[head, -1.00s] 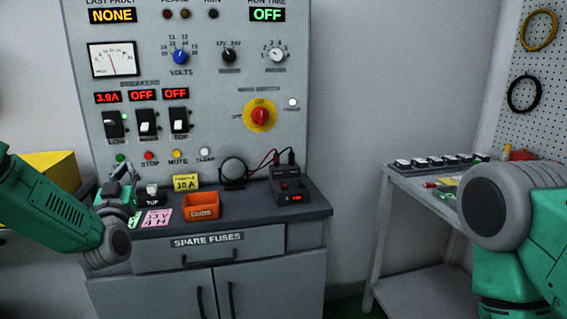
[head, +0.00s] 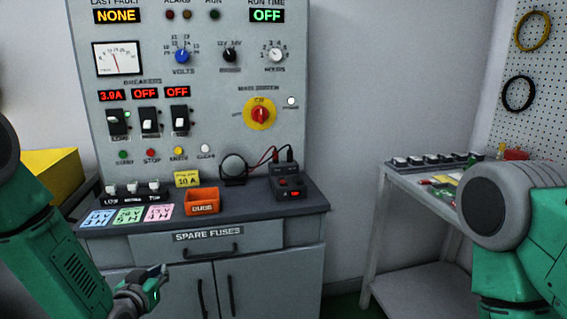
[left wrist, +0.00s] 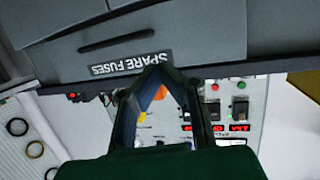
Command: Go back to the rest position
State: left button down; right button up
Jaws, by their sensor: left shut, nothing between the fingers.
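My left gripper (head: 158,280) is low in front of the cabinet, at the bottom left of the head view. It is shut and empty, apart from the cabinet doors and the spare fuses drawer (head: 208,245). In the left wrist view its fingers (left wrist: 160,75) meet at the tips, and the drawer label (left wrist: 128,64) appears upside down beyond them. My right arm (head: 510,230) shows at the right edge of the head view, but its gripper is out of view.
The bench top (head: 250,208) carries an orange bin (head: 202,202), a dark tester box (head: 288,187) and coloured cards (head: 128,217). The control panel (head: 215,120) stands behind. A side table (head: 400,180) is at the right. Floor between them looks free.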

pick_arm(q)
jog(key=s+d+f+g, duration=0.2)
jog(key=s+f+g, duration=0.2)
jog(key=s+f, duration=0.55)
jog(key=s+d+f+g, duration=0.1)
jog(key=s+f+g, duration=0.4)
jog(key=s, duration=0.8)
jog(key=s+a+f+g, duration=0.1)
jog(key=s+g, duration=0.1)
jog(key=s, duration=0.7)
jog(key=s+f+g, duration=0.2)
jog(key=s+g, duration=0.1)
jog(key=s, duration=0.5)
jog(key=shift+s+a+f+m, duration=0.2)
jog(key=shift+s+a+m, duration=0.1)
jog(key=shift+s+a, duration=0.1)
jog(key=shift+w+d, duration=0.1)
jog(key=shift+w, duration=0.05)
